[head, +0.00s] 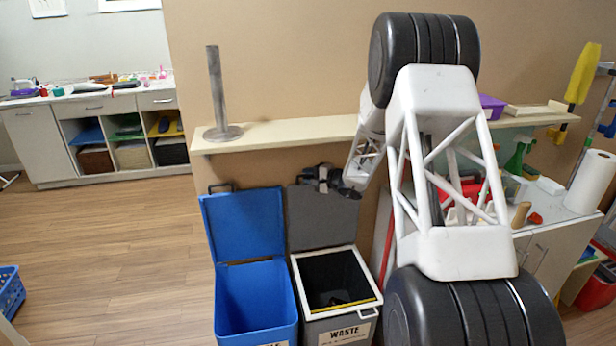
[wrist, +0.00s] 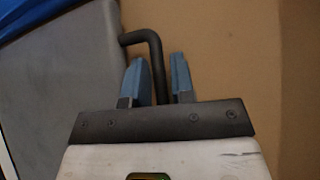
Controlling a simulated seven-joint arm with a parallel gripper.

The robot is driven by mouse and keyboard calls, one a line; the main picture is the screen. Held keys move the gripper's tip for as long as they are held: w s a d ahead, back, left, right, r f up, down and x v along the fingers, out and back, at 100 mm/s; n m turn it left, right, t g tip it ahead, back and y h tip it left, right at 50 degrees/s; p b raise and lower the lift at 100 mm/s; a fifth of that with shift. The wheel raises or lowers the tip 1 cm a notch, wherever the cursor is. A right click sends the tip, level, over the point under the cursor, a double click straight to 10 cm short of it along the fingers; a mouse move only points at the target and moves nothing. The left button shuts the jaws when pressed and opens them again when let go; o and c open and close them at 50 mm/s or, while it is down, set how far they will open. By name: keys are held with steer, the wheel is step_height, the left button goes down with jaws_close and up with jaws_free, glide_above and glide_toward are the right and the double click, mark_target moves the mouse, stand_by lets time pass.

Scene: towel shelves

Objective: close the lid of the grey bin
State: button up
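The grey bin (head: 301,297), labelled WASTE, stands beside the blue bin with its mouth open. Its grey lid (head: 318,226) stands raised behind the mouth, near the wall, and shows as a grey panel in the wrist view (wrist: 70,90). A bent black handle (wrist: 143,38) sticks out from the lid's edge. My gripper (head: 328,178) is at the top of the raised lid. In the wrist view its two blue fingers (wrist: 162,78) stand on either side of the handle, with little space around it. Whether they press on it cannot be told.
The blue bin (head: 256,318) stands to the left, its blue lid (head: 243,224) also raised. A wall shelf (head: 290,131) with a metal post (head: 217,95) runs above the bins. A cluttered counter (head: 545,240) is at the right. The floor at left is mostly clear.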

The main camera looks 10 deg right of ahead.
steer(key=shift+w+a, duration=0.1)
jaws_close()
stand_by(0.4)
